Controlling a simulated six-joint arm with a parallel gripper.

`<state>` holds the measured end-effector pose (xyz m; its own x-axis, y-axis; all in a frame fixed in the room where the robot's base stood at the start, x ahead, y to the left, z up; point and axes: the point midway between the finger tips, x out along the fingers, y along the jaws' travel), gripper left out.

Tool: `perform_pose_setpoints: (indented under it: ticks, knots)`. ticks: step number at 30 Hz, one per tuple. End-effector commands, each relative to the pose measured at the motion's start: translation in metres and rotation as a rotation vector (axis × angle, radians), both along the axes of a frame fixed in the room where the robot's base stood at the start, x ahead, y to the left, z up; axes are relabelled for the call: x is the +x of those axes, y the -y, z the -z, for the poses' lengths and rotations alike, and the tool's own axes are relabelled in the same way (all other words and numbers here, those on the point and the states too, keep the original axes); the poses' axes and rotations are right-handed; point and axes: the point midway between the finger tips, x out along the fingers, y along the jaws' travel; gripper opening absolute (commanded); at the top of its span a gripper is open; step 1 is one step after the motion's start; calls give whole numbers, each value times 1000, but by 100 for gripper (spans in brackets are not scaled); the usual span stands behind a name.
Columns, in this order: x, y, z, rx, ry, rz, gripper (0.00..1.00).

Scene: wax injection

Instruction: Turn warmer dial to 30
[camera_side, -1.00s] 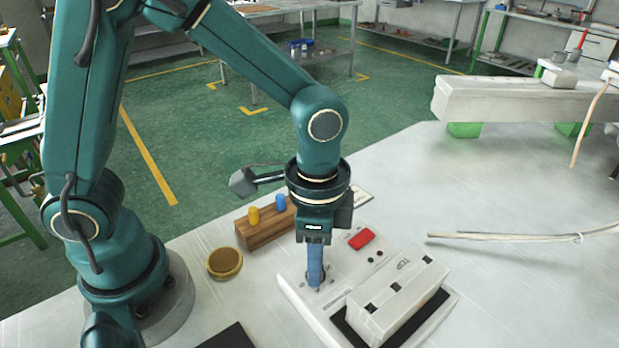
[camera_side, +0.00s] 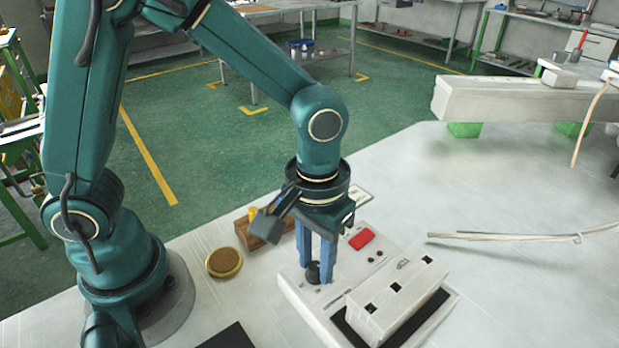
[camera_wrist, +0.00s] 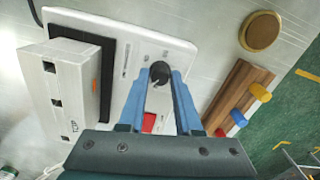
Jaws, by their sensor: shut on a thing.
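The wax warmer is a white flat unit (camera_side: 296,290) with a raised white block marked TOP (camera_side: 405,290) on a dark pad. Its black dial (camera_side: 312,272) stands on the panel, and it also shows in the wrist view (camera_wrist: 160,72). My gripper (camera_side: 318,276) points straight down over the panel with its two blue fingers on either side of the dial. In the wrist view my gripper (camera_wrist: 161,80) is shut on the dial. The dial's scale marks are too small to read, so its setting cannot be told.
A red switch (camera_side: 361,239) is on the panel just right of my fingers. A wooden block (camera_side: 262,234) with yellow and blue pegs and a round brass-coloured disc (camera_side: 225,263) stand to the left.

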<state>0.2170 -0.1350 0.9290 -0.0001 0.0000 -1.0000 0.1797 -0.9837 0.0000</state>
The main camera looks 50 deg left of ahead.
Motion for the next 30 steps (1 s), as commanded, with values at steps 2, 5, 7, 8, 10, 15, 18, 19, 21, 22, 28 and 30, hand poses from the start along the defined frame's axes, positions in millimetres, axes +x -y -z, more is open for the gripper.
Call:
perform_pose_setpoints:
  ticks: [2,5,7,8,10,15,18,19,21,22,28,30]
  knots:
    - [0,0,-1,0,0,-73,0]
    - [0,0,-1,0,0,-166,0]
    - [0,0,-1,0,0,-230,0]
    - [0,0,-1,0,0,-256,0]
    - [0,0,-1,0,0,-315,0]
    - [0,0,0,0,0,-441,0]
    - [0,0,0,0,0,-499,0]
    - [0,0,0,0,0,-514,0]
    - [0,0,0,0,0,-545,0]
    - [0,0,0,0,0,-556,0]
    - [0,0,0,0,0,-607,0]
    - [0,0,0,0,0,-615,0]
